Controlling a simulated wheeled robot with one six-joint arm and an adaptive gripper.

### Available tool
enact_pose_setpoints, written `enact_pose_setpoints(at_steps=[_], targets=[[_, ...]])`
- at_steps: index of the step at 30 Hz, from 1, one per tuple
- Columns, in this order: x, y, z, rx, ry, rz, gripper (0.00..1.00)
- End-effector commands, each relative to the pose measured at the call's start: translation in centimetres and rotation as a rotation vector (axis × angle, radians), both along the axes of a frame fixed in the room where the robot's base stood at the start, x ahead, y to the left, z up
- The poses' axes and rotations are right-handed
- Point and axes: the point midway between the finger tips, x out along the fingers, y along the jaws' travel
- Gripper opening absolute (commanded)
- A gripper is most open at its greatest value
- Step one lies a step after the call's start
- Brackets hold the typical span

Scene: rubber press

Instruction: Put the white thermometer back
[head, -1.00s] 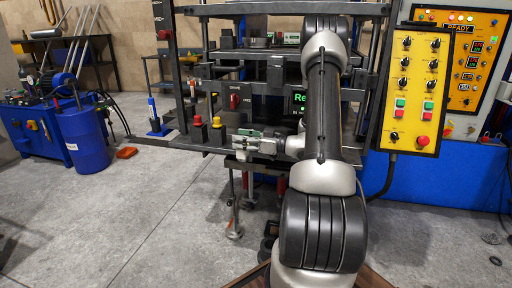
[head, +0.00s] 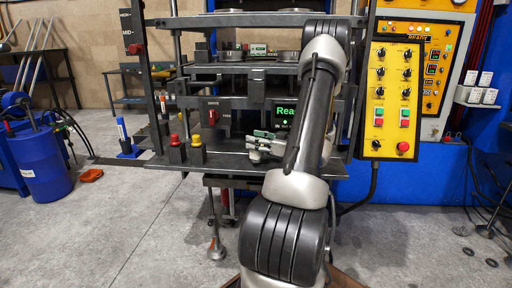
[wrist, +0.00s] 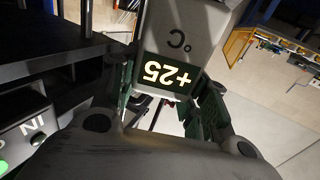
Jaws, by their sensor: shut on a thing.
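The white thermometer (wrist: 190,30) fills the upper middle of the wrist view, pale grey-white in this light. Its dark display reads +25 with a °C mark, upside down in the picture. My gripper (wrist: 168,98) is shut on it, with green-padded fingers on either side of the display end. In the head view my gripper (head: 263,142) is in front of the press, just over its lower front plate. The thermometer cannot be made out clearly there.
The press (head: 232,165) stands close ahead, with red and yellow buttons (head: 186,150) on its front plate. A small green-and-white device (head: 258,51) sits on an upper shelf. The yellow control panel (head: 393,95) is at right. A blue-and-white stand (head: 125,138) is at left; floor there is open.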

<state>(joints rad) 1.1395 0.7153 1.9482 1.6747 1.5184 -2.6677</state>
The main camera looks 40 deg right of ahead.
Motion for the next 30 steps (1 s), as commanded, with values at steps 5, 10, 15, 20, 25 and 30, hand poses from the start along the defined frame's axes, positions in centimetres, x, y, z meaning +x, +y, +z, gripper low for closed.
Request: enact_pose_setpoints(at_steps=[5,10,15,20,25,30], targets=[[0.0,0.0,-2.2,0.000,-0.001,0.000,0.00],[0.0,0.0,-2.1,-0.001,-0.001,0.000,0.00],[0.0,0.0,-2.5,0.000,0.000,0.000,0.00],[0.0,0.0,-3.1,0.002,0.002,0.000,0.00],[0.0,0.1,-3.7,0.004,0.008,-0.001,0.00],[-0.1,0.1,-3.9,0.006,0.010,0.000,0.67]])
